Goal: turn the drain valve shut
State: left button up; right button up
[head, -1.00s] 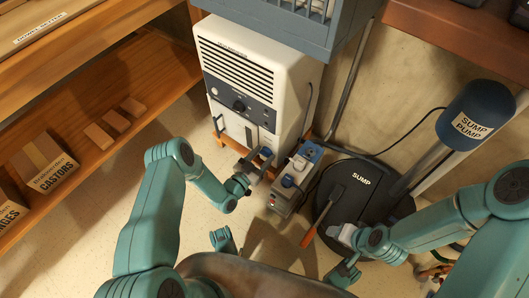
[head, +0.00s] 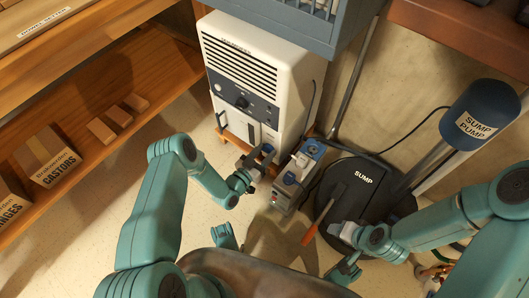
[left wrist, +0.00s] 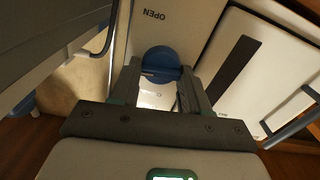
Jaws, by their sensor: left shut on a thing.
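The drain valve is a blue rounded knob (left wrist: 160,62) low on the white dehumidifier (head: 255,70). In the left wrist view it sits between my left gripper's two fingers, below the word OPEN, which reads upside down. In the head view my left gripper (head: 262,158) is at the machine's lower front, with a bit of blue showing at its fingertips. It is shut on the valve knob. My right gripper (head: 340,232) is over the front of the black sump lid, beside an orange-handled tool; its fingers are too small to read.
A grey box with blue parts (head: 294,180) stands just right of my left gripper. The round sump lid (head: 378,185) and the blue sump pump (head: 480,115) are further right. Wooden shelves with a CASTORS box (head: 50,160) stand left. Open floor lies between.

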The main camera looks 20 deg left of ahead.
pick_arm(q)
jog(key=shift+w+a+f+n, duration=0.1)
jog(key=shift+n, duration=4.05)
jog(key=shift+a+f+n, duration=0.1)
jog(key=shift+n, duration=4.05)
jog(key=o, duration=0.8)
jog(key=shift+c, duration=0.2)
